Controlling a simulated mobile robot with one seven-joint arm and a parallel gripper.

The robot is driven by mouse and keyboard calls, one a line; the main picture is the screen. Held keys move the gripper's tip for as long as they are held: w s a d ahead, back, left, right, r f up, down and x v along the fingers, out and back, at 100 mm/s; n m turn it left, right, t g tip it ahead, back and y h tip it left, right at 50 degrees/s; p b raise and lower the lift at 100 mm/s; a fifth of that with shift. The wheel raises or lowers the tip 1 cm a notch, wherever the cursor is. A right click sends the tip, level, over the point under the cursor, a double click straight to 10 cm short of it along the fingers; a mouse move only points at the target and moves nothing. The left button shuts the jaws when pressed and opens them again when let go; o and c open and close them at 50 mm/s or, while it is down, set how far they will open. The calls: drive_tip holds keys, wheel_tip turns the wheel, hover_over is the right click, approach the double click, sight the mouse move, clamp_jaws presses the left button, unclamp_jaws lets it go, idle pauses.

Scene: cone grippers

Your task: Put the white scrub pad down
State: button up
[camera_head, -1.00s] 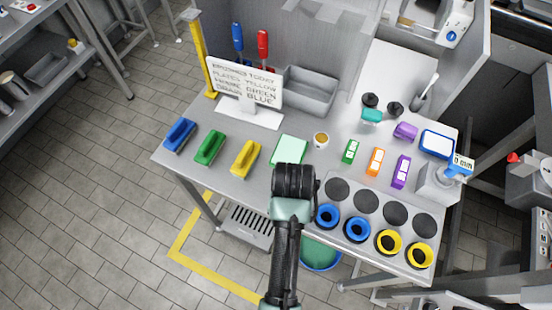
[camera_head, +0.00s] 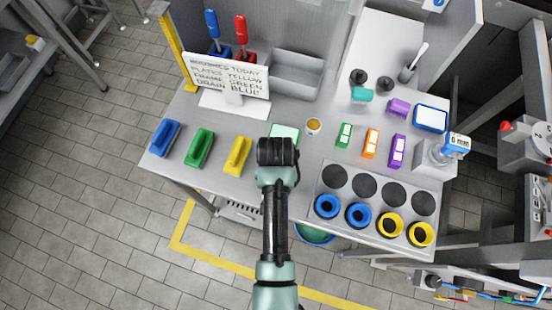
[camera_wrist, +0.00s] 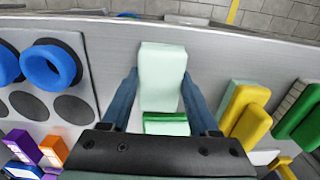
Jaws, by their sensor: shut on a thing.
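My gripper (camera_wrist: 160,85) is shut on a pale whitish-mint scrub pad (camera_wrist: 162,72), with one blue finger on each side of it in the wrist view. In the head view my wrist hides the pad and the fingers. Under or behind the pad is a pale square with a green rim (camera_head: 286,131), lying on the grey table (camera_head: 215,120). Its green edge (camera_wrist: 165,117) also shows in the wrist view, beside the pad. I cannot tell whether the pad touches it or hangs above it.
Yellow (camera_head: 237,155), green (camera_head: 199,147) and blue (camera_head: 165,138) scrubber blocks stand to the left. A small cup (camera_head: 313,126) is just right of the square. A plate with dark discs and blue and yellow rings (camera_head: 375,205) lies to the right. A sign (camera_head: 226,75) stands behind.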

drive_tip(key=o, duration=1.2)
drive_tip(key=shift+f, duration=0.1)
